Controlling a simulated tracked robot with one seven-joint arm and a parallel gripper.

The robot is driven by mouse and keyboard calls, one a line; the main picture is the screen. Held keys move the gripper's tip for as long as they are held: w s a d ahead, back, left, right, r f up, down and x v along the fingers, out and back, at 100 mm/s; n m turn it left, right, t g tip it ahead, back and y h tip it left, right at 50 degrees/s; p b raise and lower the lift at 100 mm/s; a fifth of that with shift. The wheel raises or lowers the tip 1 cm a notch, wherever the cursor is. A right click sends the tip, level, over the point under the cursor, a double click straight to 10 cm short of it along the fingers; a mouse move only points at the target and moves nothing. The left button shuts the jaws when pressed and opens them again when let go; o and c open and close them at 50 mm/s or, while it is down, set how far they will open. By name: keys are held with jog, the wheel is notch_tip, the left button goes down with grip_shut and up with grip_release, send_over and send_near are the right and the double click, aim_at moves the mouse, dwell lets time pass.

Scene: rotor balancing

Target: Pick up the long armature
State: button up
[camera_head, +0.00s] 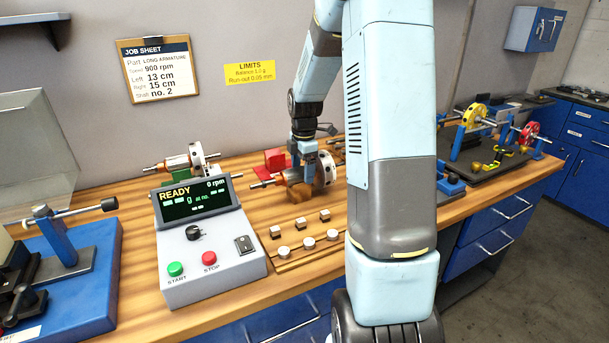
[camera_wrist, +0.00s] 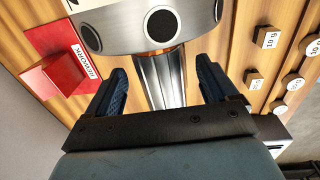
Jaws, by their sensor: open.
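A rotor (camera_head: 323,170) with a large silver disc, an orange part and a thin shaft lies on the wooden bench in the head view; I take it for the long armature. My gripper (camera_head: 306,163) is over it, partly hiding its middle. In the wrist view, the disc (camera_wrist: 148,22) with dark round holes fills the top. The rotor's grooved metal core (camera_wrist: 161,82) lies between the two blue fingers of my gripper (camera_wrist: 160,70). The fingers are apart, with gaps on both sides of the core.
A red rework tray (camera_wrist: 70,45) is close on the left in the wrist view. Several weights (camera_head: 309,242) stand in front of the rotor, beside the control box (camera_head: 210,245). A balancing stand (camera_head: 65,240) is at left. Yellow and red wheels (camera_head: 475,116) stand at right.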

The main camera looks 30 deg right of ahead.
jog(key=shift+f, duration=0.25)
jog(key=shift+c, duration=0.3)
grip_shut()
dwell(0.4)
jog(key=shift+w+r, duration=0.1)
